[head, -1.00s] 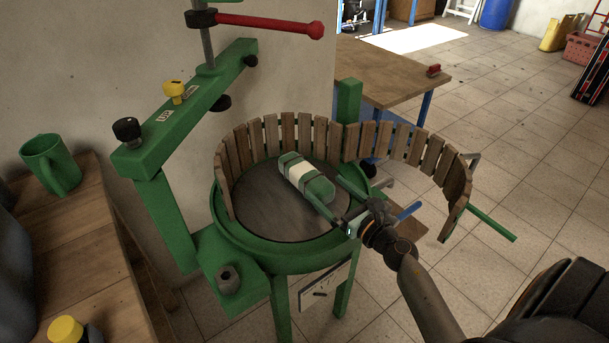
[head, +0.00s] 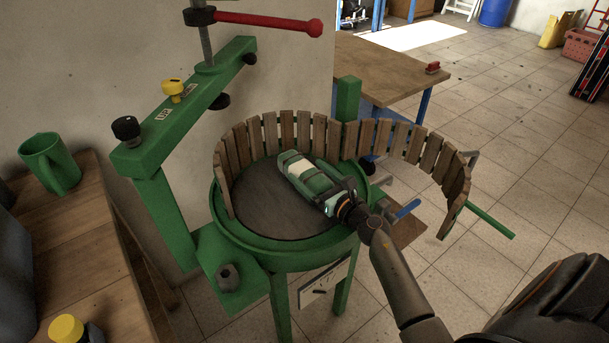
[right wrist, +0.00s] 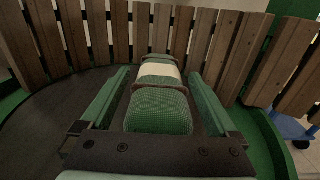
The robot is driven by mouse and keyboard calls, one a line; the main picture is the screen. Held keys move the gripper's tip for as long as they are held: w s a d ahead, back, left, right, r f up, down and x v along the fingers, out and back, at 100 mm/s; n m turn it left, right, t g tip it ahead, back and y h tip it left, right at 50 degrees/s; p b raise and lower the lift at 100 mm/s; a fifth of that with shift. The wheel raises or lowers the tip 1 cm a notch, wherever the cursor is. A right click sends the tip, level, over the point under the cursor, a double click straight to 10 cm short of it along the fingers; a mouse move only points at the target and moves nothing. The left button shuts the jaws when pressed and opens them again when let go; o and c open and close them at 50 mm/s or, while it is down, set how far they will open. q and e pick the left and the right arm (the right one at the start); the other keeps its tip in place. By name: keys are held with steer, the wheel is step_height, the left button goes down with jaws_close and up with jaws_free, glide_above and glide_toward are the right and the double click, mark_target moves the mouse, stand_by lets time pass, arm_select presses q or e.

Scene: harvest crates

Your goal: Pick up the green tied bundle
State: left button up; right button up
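The green tied bundle (head: 299,169), a green roll with a pale band around its middle and dark ties, lies on the dark round plate of the green press. In the right wrist view the bundle (right wrist: 160,108) lies lengthwise between the two green fingers of my right gripper (right wrist: 160,76). The fingers are apart, one along each side, with narrow gaps seeming to show. In the head view my right gripper (head: 313,181) reaches over the near right end of the bundle, partly hiding it. My left gripper is not in view.
An open wooden slat cage (head: 238,150) curves behind the plate and swings out to the right. The press frame (head: 185,115) with a red handle (head: 270,22) rises at the left. A green mug (head: 50,163) stands on the wooden bench at far left.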

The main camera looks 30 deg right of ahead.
jaws_close()
steer(key=shift+r, duration=0.15)
stand_by(0.4)
